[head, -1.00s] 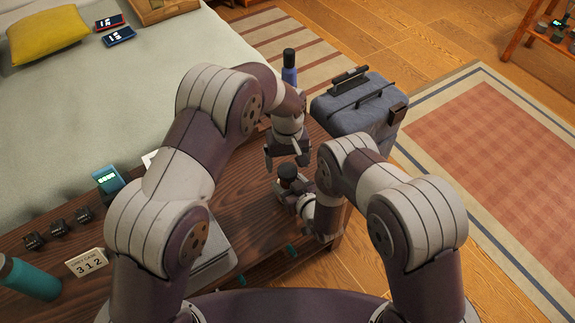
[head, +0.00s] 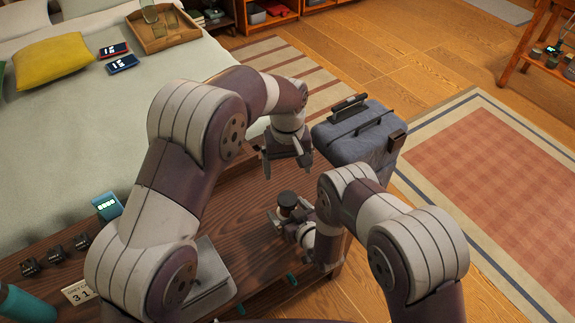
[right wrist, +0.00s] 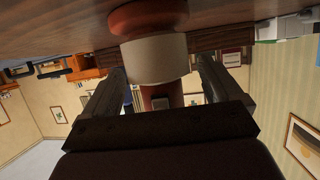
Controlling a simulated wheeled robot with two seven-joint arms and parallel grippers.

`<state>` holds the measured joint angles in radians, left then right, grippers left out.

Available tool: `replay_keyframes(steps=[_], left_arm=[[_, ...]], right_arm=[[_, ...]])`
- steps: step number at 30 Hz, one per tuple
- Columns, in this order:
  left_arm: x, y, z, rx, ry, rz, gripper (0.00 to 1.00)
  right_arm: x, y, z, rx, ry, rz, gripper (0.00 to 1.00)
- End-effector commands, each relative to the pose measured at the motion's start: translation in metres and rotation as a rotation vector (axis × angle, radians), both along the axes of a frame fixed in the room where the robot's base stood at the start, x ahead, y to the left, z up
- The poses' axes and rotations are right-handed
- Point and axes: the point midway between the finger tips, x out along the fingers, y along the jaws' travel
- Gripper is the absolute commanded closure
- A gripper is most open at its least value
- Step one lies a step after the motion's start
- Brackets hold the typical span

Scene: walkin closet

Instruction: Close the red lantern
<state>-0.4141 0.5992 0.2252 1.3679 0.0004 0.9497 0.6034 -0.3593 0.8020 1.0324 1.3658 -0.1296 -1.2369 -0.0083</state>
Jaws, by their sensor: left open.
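The lantern (head: 287,203) stands upright on the wooden bench, its dark top showing in the head view. In the right wrist view, which is upside down, it has a red base on the wood, a cream middle (right wrist: 155,60) and a red section with a small grey patch. My left gripper (head: 287,164) is open and empty, above and just beyond the lantern. My right gripper (head: 293,222) is low at the lantern, with one finger on each side of it. I cannot tell whether these fingers press on it.
The wooden bench (head: 240,205) has a grey flat item (head: 212,270), several small black blocks and a teal bottle (head: 22,305) at the left. A bed (head: 90,130) lies behind. A blue-grey suitcase (head: 355,140) stands close at the right.

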Motion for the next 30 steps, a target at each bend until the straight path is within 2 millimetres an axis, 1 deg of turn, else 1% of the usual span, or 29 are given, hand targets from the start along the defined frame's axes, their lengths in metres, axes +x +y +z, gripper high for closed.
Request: replay_keyframes(steps=[7,10,14,18,22,25,30], left_arm=[[0.000,0.000,0.001,0.000,0.000,0.000,0.11],[0.000,0.000,0.004,0.000,0.000,0.000,0.11],[0.000,0.000,0.010,0.000,0.000,0.000,0.11],[0.000,0.000,0.016,0.000,0.000,0.000,0.11],[0.000,0.000,0.020,0.000,0.000,0.000,0.11],[0.000,0.000,0.022,0.000,0.000,0.000,0.11],[0.000,0.000,0.023,0.000,0.000,0.000,0.11]], right_arm=[[-0.002,-0.001,0.001,0.000,0.001,0.000,0.08],[-0.009,-0.005,0.006,-0.001,0.001,-0.001,0.08],[-0.031,-0.017,0.017,0.000,0.002,-0.003,0.08],[-0.059,-0.032,0.030,-0.001,0.003,-0.001,0.08],[-0.081,-0.044,0.039,0.000,0.003,-0.002,0.08],[-0.093,-0.050,0.044,0.000,0.001,-0.001,0.08],[-0.103,-0.055,0.048,0.001,0.000,0.000,0.08]])
